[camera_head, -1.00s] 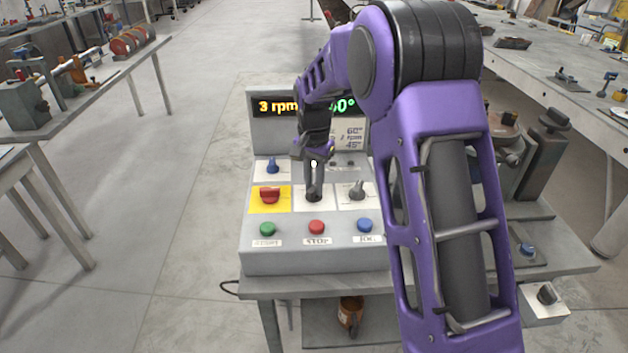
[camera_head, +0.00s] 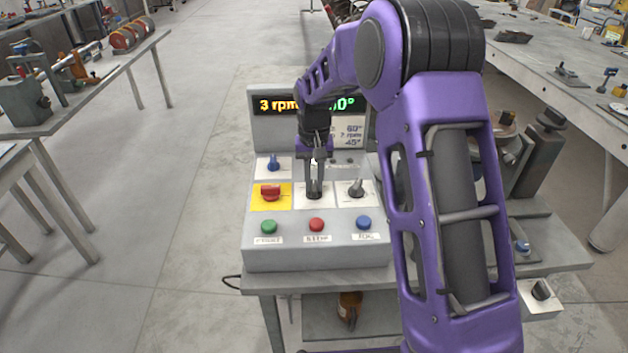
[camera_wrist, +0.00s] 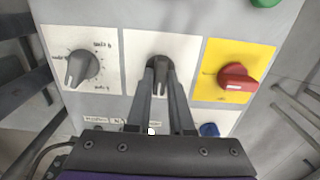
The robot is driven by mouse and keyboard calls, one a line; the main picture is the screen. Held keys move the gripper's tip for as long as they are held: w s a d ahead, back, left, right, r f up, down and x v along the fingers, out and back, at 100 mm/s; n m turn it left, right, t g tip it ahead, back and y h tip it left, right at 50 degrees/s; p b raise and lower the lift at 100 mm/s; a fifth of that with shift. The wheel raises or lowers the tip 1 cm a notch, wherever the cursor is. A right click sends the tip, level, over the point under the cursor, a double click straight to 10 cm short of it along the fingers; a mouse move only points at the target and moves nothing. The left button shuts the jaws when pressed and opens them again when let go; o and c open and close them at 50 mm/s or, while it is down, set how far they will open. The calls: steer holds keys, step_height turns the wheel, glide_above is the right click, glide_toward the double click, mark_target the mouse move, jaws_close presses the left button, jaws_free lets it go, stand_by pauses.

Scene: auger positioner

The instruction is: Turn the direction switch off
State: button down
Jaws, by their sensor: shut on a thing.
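The middle knob is a dark rotary switch on a white plate (camera_wrist: 137,37) in the wrist view. I take it for the direction switch (camera_wrist: 160,68), but no readable label confirms this. My gripper (camera_wrist: 160,78) has its two fingers closed around the switch's handle, one on each side. In the head view my gripper (camera_head: 314,186) reaches down onto the middle plate of the grey control box (camera_head: 310,260). The fingers hide most of the switch there. In the wrist view its handle points down toward the gripper's base.
A red switch (camera_head: 270,192) on a yellow plate stands left of it, and a grey knob (camera_head: 357,187) right. Green (camera_head: 268,227), red (camera_head: 316,225) and blue (camera_head: 363,223) buttons line the front. A lit display (camera_head: 285,104) and a small blue switch (camera_head: 273,162) are behind.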

mark_target(314, 185)
stand_by(0.3)
steer(key=c, duration=0.8)
jaws_free()
step_height(314, 185, up, 17)
steer(key=p, duration=0.2)
steer(key=shift+r, duration=0.2)
